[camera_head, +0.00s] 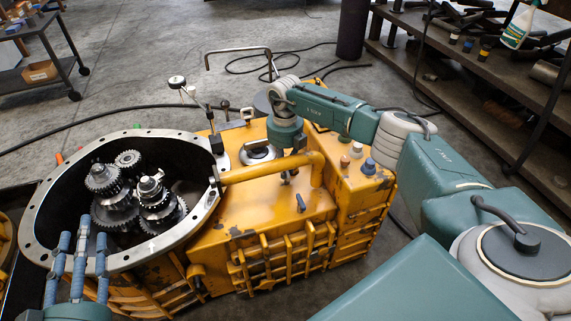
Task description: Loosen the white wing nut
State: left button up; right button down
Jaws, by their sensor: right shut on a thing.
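My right gripper (288,176) reaches down from the teal wrist over the orange housing (262,228), beside the orange pipe. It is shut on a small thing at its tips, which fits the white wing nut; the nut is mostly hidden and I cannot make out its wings. A small dark blue piece (301,203) stands on the housing just in front of the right gripper. My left gripper (82,238) is at the bottom left, its light blue fingers apart and empty, over the near rim of the round opening.
The round grey flange (38,222) surrounds several exposed gears (150,190). The orange pipe (250,173) crosses the housing top. Several capped fittings (369,166) stand right of the pipe.

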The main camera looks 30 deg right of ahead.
pick_arm(q)
jog(key=shift+s+a+f+g, duration=0.15)
jog(key=shift+f+g, duration=0.3)
jog(key=shift+f, duration=0.5)
jog(key=shift+s+a+f+g, duration=0.15)
jog(key=shift+f+g, duration=0.3)
jog(key=shift+f, duration=0.45)
pick_arm(e)
jog(key=shift+n, duration=0.8)
jog(key=c, duration=1.9)
grip_release()
notch_tip(320, 180, up, 12)
pick_arm(q)
jog(key=shift+p, duration=0.3)
